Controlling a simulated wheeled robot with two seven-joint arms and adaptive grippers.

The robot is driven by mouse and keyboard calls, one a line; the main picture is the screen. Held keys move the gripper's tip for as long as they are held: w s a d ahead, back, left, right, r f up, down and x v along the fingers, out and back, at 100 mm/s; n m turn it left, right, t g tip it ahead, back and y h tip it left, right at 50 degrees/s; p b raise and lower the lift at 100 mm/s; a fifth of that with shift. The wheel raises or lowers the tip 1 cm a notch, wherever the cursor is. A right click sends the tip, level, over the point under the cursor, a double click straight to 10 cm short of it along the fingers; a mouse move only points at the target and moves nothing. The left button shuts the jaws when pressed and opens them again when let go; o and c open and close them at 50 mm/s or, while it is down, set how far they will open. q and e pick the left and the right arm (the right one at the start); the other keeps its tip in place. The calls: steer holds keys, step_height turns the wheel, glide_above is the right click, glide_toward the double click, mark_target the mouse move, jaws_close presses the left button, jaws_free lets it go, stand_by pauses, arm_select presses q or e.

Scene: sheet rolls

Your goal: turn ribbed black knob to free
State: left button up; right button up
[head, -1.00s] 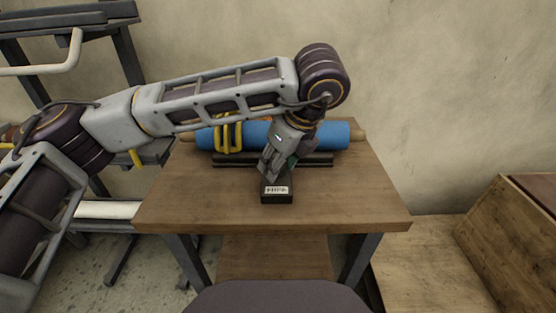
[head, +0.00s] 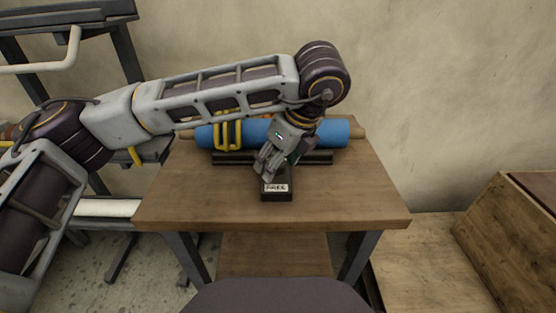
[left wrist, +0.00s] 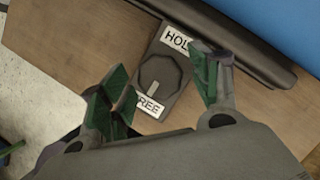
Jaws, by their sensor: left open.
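The ribbed black knob (left wrist: 160,76) is on top of a small dark box (left wrist: 176,106), and its pale pointer line lies toward the FREE label (left wrist: 150,104). A HOLD label (left wrist: 177,40) is at the box's other end. In the left wrist view my left gripper (left wrist: 166,74) is open, with green-padded fingers on either side of the knob and apart from it. In the head view my left gripper (head: 267,166) is over the box (head: 277,195) and hides the knob. My right gripper is not in view.
The box stands on a wooden table (head: 350,205). Behind it a blue roll (head: 334,134) rests on a dark rail (head: 235,160), with a yellow strap (head: 228,132) around it. The table's front and right are clear. A wooden crate (head: 505,235) stands at the right.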

arm_select(q)
steer(key=v, duration=1.2)
stand_by(0.6)
steer(key=shift+a, duration=0.15)
